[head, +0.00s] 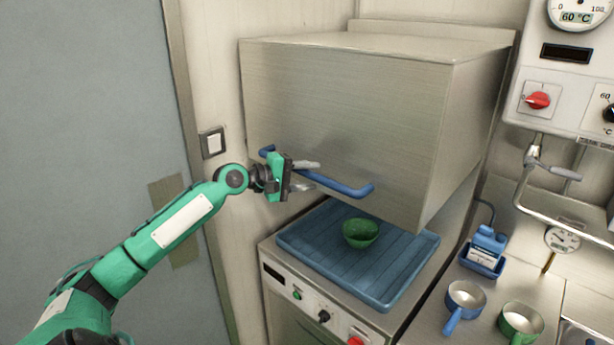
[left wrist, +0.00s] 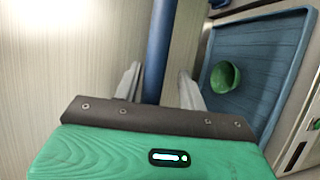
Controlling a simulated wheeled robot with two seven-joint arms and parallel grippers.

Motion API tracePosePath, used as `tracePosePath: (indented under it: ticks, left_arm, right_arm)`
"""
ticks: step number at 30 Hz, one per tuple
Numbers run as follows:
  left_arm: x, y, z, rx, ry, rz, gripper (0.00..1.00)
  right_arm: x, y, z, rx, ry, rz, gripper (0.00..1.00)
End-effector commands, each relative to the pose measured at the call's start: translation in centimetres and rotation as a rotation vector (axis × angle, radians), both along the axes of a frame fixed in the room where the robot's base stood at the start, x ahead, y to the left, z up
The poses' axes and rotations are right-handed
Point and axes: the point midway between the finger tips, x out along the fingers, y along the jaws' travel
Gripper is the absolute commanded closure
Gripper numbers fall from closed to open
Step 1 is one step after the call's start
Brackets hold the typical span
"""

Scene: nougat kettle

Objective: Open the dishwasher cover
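The dishwasher cover (head: 345,115) is a large boxy metal hood. It stands raised, with a clear gap between its lower edge and the blue rack (head: 300,247) below. A blue bar handle (head: 345,188) runs along the lower front of the cover. My left gripper (head: 312,174) is at this handle, one finger on each side. In the left wrist view, the handle (left wrist: 160,45) passes between the two fingers (left wrist: 160,85), with what look like narrow gaps beside it, so the gripper looks open around it. My right gripper is not in view.
A green bowl (head: 360,232) sits on the rack. A wall panel with a red knob (head: 538,100) is at the upper right. A grey door is at left.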

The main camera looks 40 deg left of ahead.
Motion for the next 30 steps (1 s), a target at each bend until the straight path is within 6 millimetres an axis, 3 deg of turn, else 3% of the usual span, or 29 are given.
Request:
tracePosePath:
  ticks: [11,30]
  left_arm:
    - [-1.2,0.7,-0.1,0.000,0.000,0.001,0.59]
    - [-8.7,4.5,1.5,-0.002,-0.001,0.001,0.59]
  right_arm:
    - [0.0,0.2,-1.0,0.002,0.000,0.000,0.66]
    - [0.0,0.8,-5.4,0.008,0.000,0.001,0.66]
